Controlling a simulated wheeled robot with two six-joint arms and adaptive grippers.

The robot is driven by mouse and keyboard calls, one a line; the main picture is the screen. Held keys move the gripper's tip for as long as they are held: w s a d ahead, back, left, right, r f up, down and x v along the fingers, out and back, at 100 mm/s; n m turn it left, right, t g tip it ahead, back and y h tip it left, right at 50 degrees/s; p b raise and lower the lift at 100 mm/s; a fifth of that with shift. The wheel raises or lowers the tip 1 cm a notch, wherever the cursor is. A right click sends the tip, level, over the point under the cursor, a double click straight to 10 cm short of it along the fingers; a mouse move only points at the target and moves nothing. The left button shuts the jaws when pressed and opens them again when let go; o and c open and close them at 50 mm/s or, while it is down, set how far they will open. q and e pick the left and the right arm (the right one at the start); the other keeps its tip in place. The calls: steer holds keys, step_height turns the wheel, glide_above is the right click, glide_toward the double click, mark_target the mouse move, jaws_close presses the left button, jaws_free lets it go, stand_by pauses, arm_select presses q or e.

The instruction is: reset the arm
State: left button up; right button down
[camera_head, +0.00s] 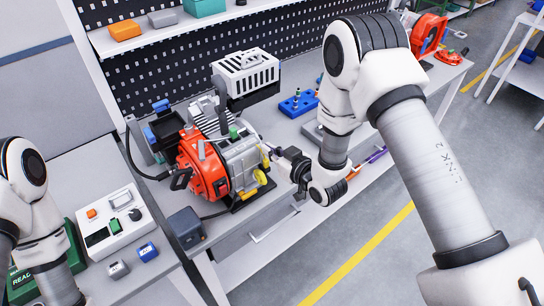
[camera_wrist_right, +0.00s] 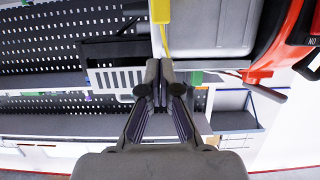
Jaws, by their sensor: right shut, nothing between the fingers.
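My right arm comes in from the right in the head view and bends down over the bench. Its dark gripper (camera_head: 272,154) points left, beside a red and grey machine (camera_head: 240,160) with yellow parts. In the right wrist view the fingers of this gripper (camera_wrist_right: 160,78) are together and hold nothing. The machine's grey body (camera_wrist_right: 210,30) and a yellow part (camera_wrist_right: 160,12) lie just beyond the fingertips; I cannot tell whether they touch. My left arm shows at the left edge of the head view, but its gripper is out of view.
A white control box (camera_head: 113,222) and a dark cube-shaped box (camera_head: 186,228) are left of the machine. A blue block with pegs (camera_head: 298,103) lies behind my right arm. A perforated black panel (camera_head: 150,60) rises at the back. Open floor lies in front.

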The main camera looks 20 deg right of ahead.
steer(key=shift+a+b+v, duration=0.2)
steer(key=shift+b+v, duration=1.8)
steer(key=shift+v, duration=3.45)
steer(key=s+f+g+h+b, duration=0.1)
steer(key=s+f+g, duration=0.3)
steer(key=f, duration=0.6)
steer(key=s+f+g+h+b, duration=0.1)
steer(key=s+f+g+b, duration=0.1)
steer(key=s+f, duration=0.65)
arm_select(q)
step_height(320, 180, down, 7)
steer(key=shift+s+r, duration=0.15)
steer(key=shift+s, duration=0.1)
arm_select(e)
steer(key=s+d+f+m+g+h, duration=0.3)
steer(key=s+f+g, duration=0.5)
steer(key=s, duration=0.5)
step_height(320, 180, down, 3)
steer(key=shift+s+d+r+m, duration=0.15)
steer(key=shift+s+d+m, duration=0.2)
steer(key=shift+m, duration=0.35)
steer(key=shift+w, duration=0.1)
